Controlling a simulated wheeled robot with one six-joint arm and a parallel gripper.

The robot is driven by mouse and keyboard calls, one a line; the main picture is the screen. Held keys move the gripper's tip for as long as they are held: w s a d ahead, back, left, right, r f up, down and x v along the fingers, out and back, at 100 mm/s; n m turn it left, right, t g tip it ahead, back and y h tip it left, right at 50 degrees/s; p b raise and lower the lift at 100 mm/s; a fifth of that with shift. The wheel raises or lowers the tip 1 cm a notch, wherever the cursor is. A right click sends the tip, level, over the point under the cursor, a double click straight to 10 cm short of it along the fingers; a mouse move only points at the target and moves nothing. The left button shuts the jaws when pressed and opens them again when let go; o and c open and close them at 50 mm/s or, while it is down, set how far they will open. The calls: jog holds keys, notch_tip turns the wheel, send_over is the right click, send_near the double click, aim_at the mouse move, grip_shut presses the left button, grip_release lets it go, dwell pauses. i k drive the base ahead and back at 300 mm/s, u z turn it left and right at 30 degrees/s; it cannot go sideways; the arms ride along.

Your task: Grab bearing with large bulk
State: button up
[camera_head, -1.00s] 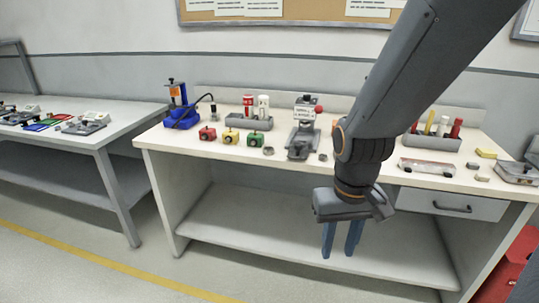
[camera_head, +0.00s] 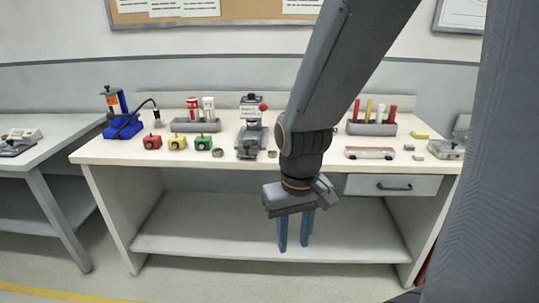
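Two small grey metal rings that look like bearings lie near the front edge of the white workbench (camera_head: 330,158). The left ring (camera_head: 217,152) sits just right of the green block and looks a little larger. The right ring (camera_head: 272,154) sits by the base of the grey press and looks smaller; both are too small to see in detail. My gripper (camera_head: 295,230) points down in front of the bench, below the top's level. Its two blue fingers are apart with nothing between them. Part of the bench top behind my arm is hidden.
A grey press (camera_head: 249,130) stands between the rings, further back. A blue device (camera_head: 121,115) and a tray of bottles (camera_head: 195,125) stand behind. A drawer (camera_head: 393,185) is under the right side.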

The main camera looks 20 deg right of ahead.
aim_at(218, 153)
jog(key=z, duration=0.3)
jog(key=k, duration=0.3)
jog(key=u, duration=0.8)
jog(key=i, duration=1.5)
jog(key=z, duration=0.6)
